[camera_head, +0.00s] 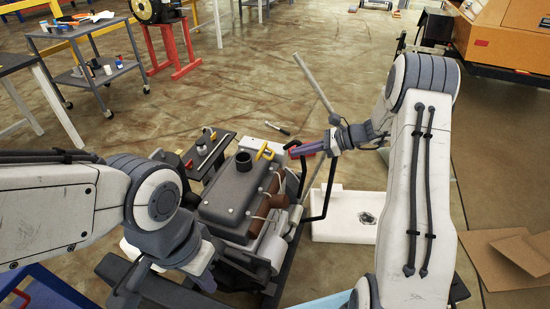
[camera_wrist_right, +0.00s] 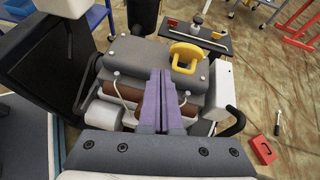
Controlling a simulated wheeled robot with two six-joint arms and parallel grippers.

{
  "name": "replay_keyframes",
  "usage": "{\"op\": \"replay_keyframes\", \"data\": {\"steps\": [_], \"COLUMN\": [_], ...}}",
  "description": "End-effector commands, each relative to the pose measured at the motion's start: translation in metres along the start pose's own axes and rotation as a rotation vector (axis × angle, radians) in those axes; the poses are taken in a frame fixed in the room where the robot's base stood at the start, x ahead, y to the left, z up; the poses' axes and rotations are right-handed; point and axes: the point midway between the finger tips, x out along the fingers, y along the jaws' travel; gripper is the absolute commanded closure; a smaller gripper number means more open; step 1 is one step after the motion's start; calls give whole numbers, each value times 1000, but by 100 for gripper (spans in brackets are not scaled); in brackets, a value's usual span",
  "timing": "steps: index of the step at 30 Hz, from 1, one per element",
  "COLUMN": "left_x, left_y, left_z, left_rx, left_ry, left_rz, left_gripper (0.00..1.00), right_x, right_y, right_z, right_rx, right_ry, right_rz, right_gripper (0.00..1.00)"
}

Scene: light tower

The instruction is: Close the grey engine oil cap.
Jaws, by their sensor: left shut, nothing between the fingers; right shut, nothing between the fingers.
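The grey engine (camera_head: 228,204) stands in the middle of the head view. A yellow handle (camera_head: 265,151) stands at the engine's far edge, also in the right wrist view (camera_wrist_right: 187,55). My right gripper (camera_head: 292,153), with purple fingers, is shut and empty, just right of the yellow handle. My left gripper (camera_head: 124,291) is shut and empty, low left of the engine.
A white panel (camera_head: 345,214) is right of the engine. A grey cart (camera_head: 88,60) stands far left; open floor lies behind.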

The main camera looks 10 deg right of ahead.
Motion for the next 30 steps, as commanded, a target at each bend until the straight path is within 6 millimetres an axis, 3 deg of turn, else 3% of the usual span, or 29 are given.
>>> {"op": "replay_keyframes", "data": {"steps": [1,3,8,22,30], "left_x": [8,10,10,12,9], "left_y": [0,-1,-1,-1,-1], "left_z": [0,0,0,0,0], "left_rx": [0,0,0,0,0], "left_ry": [0,0,0,0,0], "left_rz": [0,0,0,0,0], "left_gripper": [100,100,100,100,100], "right_x": [-9,-19,-19,74,95], "right_y": [-13,-25,-34,-46,-53], "right_z": [-23,-37,-46,-39,-12], "right_rx": [57,108,145,140,139], "right_ry": [-26,-54,-77,-73,-73], "right_rz": [-53,-102,-139,-133,-136], "right_gripper": [100,100,100,100,100]}}
